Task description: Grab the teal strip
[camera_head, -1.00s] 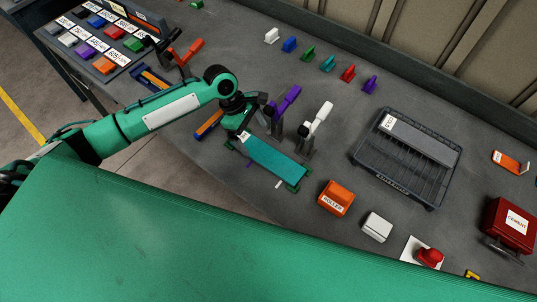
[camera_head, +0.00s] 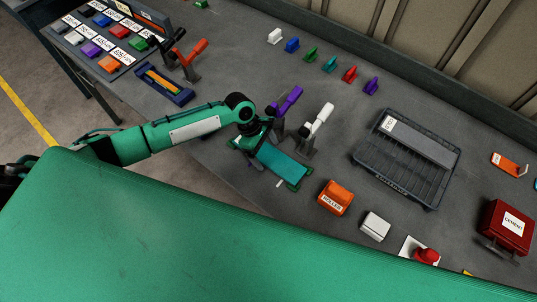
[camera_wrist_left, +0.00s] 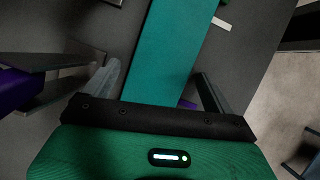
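The teal strip (camera_head: 282,163) lies flat on a green-ended holder (camera_head: 293,186) on the grey bench in the head view. In the left wrist view the teal strip (camera_wrist_left: 170,50) runs up from the gripper's middle. My left gripper (camera_head: 257,152) is at the strip's upper-left end and partly hides it. In the left wrist view my left gripper (camera_wrist_left: 158,88) is open, with one finger on each side of the strip and gaps to both. My right gripper is not in view.
A purple-handled clamp (camera_head: 288,101) and a white-handled clamp (camera_head: 318,122) stand close beyond the strip. A blue tray (camera_head: 163,86) lies left. My green body fills the foreground.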

